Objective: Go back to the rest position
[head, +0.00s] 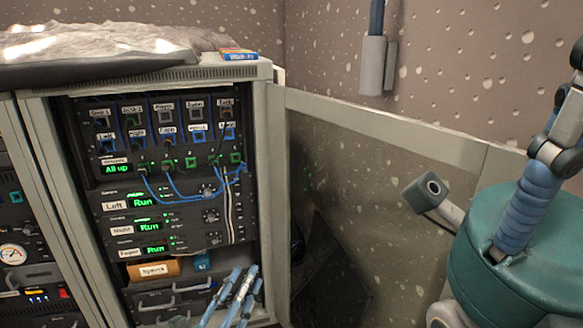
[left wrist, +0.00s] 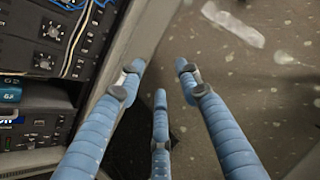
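My left gripper (head: 243,272) shows at the bottom of the head view, low in front of the rack's lower right edge. Its blue fingers also show in the left wrist view (left wrist: 159,67), where they are spread apart with nothing between them, so it is open and empty. The equipment rack (head: 262,180) stands at left in the head view. Its panel (head: 94,166) has labelled switches, blue patch cables (head: 185,199) and green displays reading "All up" and "Run". My right gripper is not visible in either view.
A brown labelled roll (head: 153,269) and a small blue item (head: 202,262) sit below the panel. A silvery crumpled cover (head: 105,42) and a small blue-and-red box (head: 238,55) lie on top.

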